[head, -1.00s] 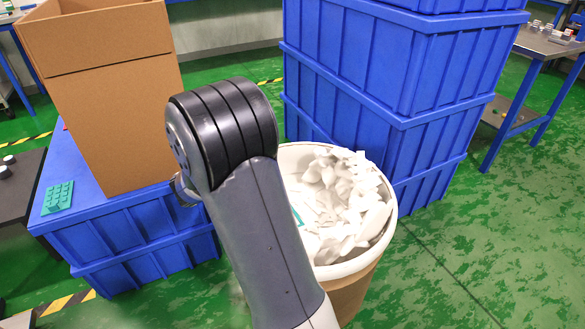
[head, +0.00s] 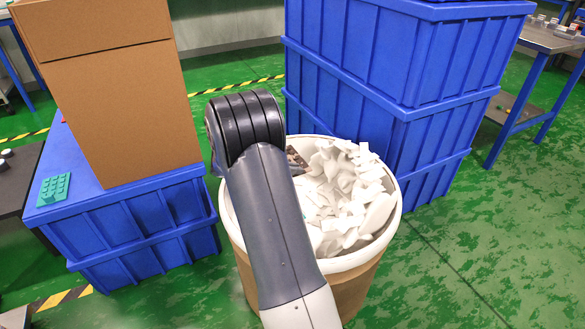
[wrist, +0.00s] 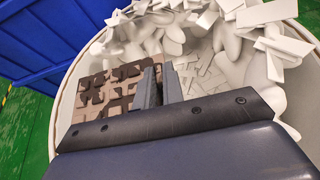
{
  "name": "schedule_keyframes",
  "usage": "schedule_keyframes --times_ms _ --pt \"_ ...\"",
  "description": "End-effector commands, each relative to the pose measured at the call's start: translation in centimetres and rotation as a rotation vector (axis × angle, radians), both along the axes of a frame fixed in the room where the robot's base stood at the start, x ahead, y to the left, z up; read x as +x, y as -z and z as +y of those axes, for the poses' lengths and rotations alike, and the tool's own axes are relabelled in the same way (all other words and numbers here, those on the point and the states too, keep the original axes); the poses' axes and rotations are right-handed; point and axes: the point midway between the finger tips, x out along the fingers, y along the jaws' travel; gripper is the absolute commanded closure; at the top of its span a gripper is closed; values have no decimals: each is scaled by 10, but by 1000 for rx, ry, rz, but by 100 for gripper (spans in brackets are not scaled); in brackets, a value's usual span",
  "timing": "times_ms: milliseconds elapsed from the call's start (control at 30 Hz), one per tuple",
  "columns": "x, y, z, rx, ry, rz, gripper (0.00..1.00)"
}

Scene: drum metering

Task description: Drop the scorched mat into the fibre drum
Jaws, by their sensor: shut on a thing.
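The scorched mat (wrist: 103,95) is a brown piece with dark, blackened patches. In the wrist view it lies against the fingers of my gripper (wrist: 159,84), which are shut on it. In the head view a small dark corner of the mat (head: 296,159) shows past my arm, inside the drum's mouth; the rest of it and my gripper are hidden. The fibre drum (head: 388,232) is a tan drum with a white rim, heaped inside with white scraps (head: 350,190). My gripper is over the drum's mouth. I cannot tell whether the mat touches the scraps.
Stacked blue crates (head: 395,120) stand close behind the drum. A tall cardboard box (head: 125,115) and a teal studded piece (head: 54,189) sit on a blue crate (head: 135,245) at left. Green floor is clear at right.

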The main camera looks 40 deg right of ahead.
Motion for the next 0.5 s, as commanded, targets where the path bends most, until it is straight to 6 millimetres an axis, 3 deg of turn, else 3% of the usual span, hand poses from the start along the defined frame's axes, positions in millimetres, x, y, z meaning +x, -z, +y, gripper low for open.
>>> schedule_keyframes --times_ms 33,200,500 --pt "0 11 0 0 -1 0 100" --pt "0 23 0 0 -1 0 100" --pt "0 23 0 0 -2 -1 100"
